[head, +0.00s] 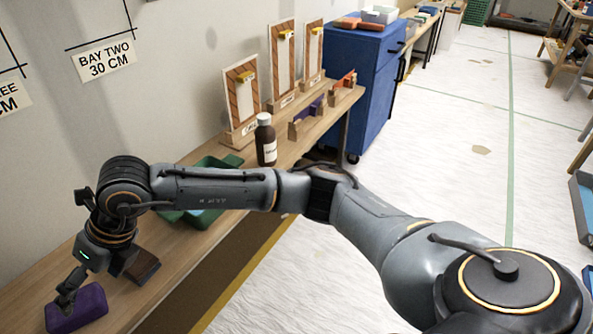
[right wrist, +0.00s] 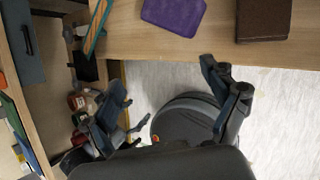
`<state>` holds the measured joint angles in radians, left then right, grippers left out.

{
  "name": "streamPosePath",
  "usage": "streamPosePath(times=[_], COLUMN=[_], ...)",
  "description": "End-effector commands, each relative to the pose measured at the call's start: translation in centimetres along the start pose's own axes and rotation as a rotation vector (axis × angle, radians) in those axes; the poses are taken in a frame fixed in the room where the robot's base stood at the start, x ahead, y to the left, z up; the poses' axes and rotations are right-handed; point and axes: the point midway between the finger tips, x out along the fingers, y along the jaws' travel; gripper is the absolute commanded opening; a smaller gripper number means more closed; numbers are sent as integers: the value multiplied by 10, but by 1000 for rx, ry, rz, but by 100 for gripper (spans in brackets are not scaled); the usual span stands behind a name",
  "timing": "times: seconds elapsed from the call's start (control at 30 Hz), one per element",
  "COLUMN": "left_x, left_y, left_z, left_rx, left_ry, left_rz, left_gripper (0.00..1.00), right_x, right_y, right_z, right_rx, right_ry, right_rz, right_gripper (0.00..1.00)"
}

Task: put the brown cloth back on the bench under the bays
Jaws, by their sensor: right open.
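The brown cloth (head: 142,267), a folded dark brown block, lies on the wooden bench (head: 180,250) under the wall bays, close to the bench's front edge. It also shows at the top right of the right wrist view (right wrist: 263,18). A purple folded cloth or pad (head: 80,308) lies beside it, to the left, and shows at the top of the right wrist view (right wrist: 174,14). My right gripper (head: 68,292) is open and empty, near the purple piece in the head view; whether it touches is unclear. My left gripper is not in view.
A brown bottle (head: 265,140) and upright sample boards (head: 242,95) stand farther along the bench. A blue cabinet (head: 362,90) is beyond its end. The white floor (head: 450,160) is mostly clear.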

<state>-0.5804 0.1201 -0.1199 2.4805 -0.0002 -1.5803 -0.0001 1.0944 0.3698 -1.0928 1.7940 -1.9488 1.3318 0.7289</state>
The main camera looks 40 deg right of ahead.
Motion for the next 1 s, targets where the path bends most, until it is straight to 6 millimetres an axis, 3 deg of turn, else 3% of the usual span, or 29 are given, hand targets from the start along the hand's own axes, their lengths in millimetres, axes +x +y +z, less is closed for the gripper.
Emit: streamPosePath(times=[0.03,0.1,0.2,0.27,0.33,0.43,0.5,0.57,0.63,0.7,0.77,0.8,0.87,0.9,0.93,1.0], left_x=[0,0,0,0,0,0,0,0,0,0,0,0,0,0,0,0], left_y=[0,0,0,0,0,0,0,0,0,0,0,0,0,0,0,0], left_z=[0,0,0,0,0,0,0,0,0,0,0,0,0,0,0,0], left_rx=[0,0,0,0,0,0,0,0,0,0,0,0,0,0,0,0], left_ry=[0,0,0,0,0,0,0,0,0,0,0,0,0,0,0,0], left_rz=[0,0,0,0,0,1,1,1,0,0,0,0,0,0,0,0], left_gripper=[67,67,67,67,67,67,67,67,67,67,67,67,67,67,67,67], right_x=[7,-5,-50,-84,-123,-166,-180,-180,-168,-145,-120,-103,-78,-63,-54,-36], right_y=[43,101,155,165,156,106,52,-1,-62,-118,-154,-173,-190,-196,-198,-193], right_z=[-11,-12,0,13,31,50,54,46,22,-17,-59,-92,-144,-179,-205,-260], right_rx=[18,75,221,346,528,846,1105,1348,1646,1955,2207,2368,2593,2727,-2792,-2800], right_ry=[-17,-83,-221,-323,-457,-666,-815,-938,-1067,-1170,-1230,-1253,-1260,-1248,1222,1100], right_rz=[199,492,875,1074,1271,1470,1544,1560,1519,1412,1273,1159,964,823,-708,-441], right_gripper=[86,86,86,86,86,86,86,86,86,86,86,86,86,86,86,86])
